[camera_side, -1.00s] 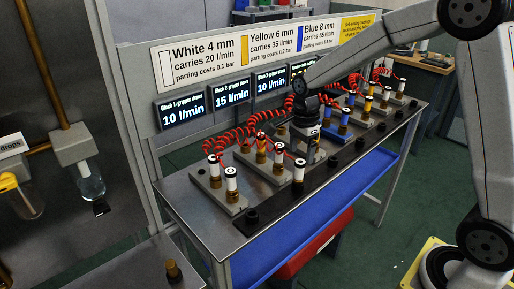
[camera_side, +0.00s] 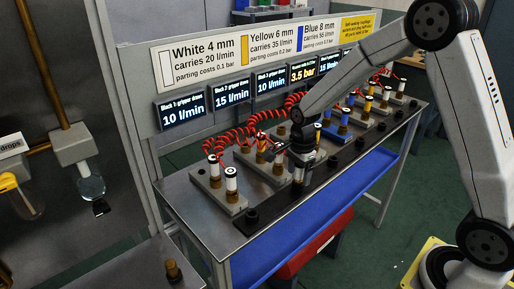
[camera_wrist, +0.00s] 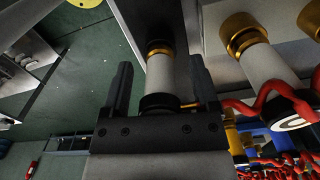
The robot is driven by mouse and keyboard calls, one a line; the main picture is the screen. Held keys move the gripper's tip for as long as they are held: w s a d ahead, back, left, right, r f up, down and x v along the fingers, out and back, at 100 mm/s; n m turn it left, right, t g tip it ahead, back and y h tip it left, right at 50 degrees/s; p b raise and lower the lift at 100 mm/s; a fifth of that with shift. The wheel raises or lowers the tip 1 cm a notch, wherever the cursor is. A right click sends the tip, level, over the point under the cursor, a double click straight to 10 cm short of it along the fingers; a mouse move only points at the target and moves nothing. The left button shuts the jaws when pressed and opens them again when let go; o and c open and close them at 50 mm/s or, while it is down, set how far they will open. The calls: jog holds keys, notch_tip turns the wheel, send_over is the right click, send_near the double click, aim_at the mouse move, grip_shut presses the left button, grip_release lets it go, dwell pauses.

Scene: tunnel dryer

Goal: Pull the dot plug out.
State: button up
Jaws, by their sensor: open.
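A white plug (camera_wrist: 165,78) with a black collar stands in a brass socket (camera_wrist: 158,47) and lies between my fingers in the wrist view. It also shows below my gripper in the side view (camera_side: 298,174), on the dark front rail (camera_side: 270,205). My gripper (camera_wrist: 160,76) is open, one finger on each side of this plug; contact cannot be told. Its end face is hidden, so I cannot tell whether it bears a dot. Another white plug (camera_wrist: 272,80) sits to its right in the wrist view, its end face showing a dark mark.
White plugs on grey blocks (camera_side: 231,209) stand to the left, with red coiled hoses (camera_side: 235,135) close behind my gripper. Blue and yellow plugs (camera_side: 368,103) stand further right. Screens (camera_side: 181,111) and a sign (camera_side: 245,50) are behind. A blue tray (camera_side: 320,205) hangs below.

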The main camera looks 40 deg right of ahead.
jog(key=shift+f, duration=0.3)
grip_shut()
dwell(0.3)
